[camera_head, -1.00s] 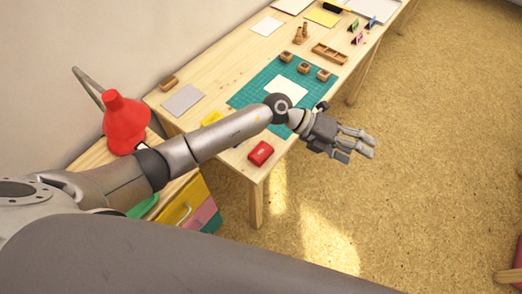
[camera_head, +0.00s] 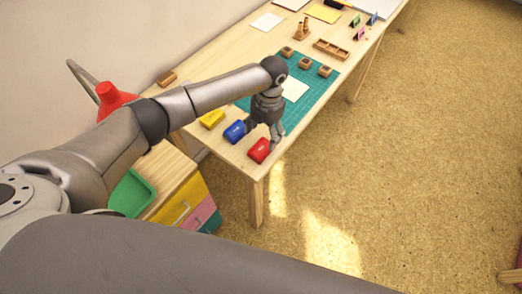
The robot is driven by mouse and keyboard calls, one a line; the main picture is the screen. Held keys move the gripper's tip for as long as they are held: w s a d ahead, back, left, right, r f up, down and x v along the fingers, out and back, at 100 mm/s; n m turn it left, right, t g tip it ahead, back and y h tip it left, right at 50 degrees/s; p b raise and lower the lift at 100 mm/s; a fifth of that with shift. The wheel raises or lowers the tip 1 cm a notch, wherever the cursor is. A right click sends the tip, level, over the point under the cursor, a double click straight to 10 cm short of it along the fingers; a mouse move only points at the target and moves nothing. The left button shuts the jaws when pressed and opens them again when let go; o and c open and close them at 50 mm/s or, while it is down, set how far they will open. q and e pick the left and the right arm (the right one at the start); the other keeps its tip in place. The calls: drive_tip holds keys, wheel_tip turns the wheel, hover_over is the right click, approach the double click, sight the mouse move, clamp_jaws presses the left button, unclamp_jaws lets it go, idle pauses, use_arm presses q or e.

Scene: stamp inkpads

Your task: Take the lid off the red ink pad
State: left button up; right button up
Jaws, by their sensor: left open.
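The red ink pad (camera_head: 259,150) is a small red box near the front corner of the wooden table, its lid seemingly on. My left gripper (camera_head: 263,136) points down over the table just behind the red pad, between it and the blue pad. Its fingers are open and look close to the pad's far edge; I cannot tell whether they touch it. My right gripper is not in view.
A blue ink pad (camera_head: 234,131) and a yellow one (camera_head: 211,118) lie in a row to the left. A green cutting mat (camera_head: 318,93) with wooden stamps (camera_head: 304,63) is behind. A red lamp (camera_head: 112,98) and a green tray (camera_head: 132,193) are at the left.

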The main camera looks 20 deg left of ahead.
sight(261, 147)
use_arm(q)
drive_tip(key=f+b, duration=0.1)
drive_tip(key=f, duration=0.2)
drive_tip(key=f+b, duration=0.1)
drive_tip(key=f, duration=0.1)
drive_tip(key=shift+s+f+b, duration=0.2)
drive_tip(key=shift+s+b, duration=0.15)
drive_tip(key=shift+s, duration=0.05)
drive_tip(key=shift+r, duration=0.1)
drive_tip(key=c, duration=0.8)
